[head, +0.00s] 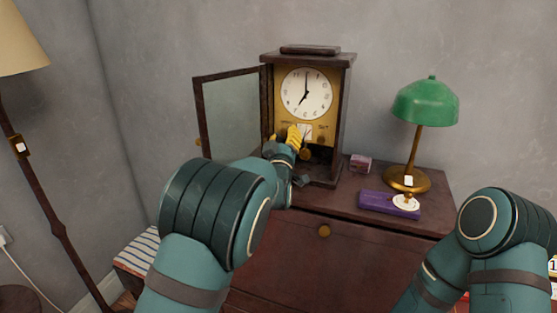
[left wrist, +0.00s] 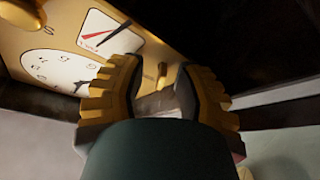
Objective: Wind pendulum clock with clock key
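The pendulum clock (head: 348,110) stands upright on a dark red-brown cabinet, its glass door (head: 232,115) swung open to the left. Its white dial (head: 306,93) sits on a gold front plate. My left gripper (head: 298,140) is at the lower part of this plate, below the dial. In the left wrist view my left gripper (left wrist: 153,92) has its yellow-ridged fingers apart. A small brass peg (left wrist: 162,75) shows between the fingers; I cannot tell if it is the key or part of the clock. A small dial with a red mark (left wrist: 108,32) is beside them. My right gripper is out of view.
A green lamp (head: 425,103) stands on the cabinet (head: 290,250) right of the clock. A floor lamp (head: 18,40) stands at the left.

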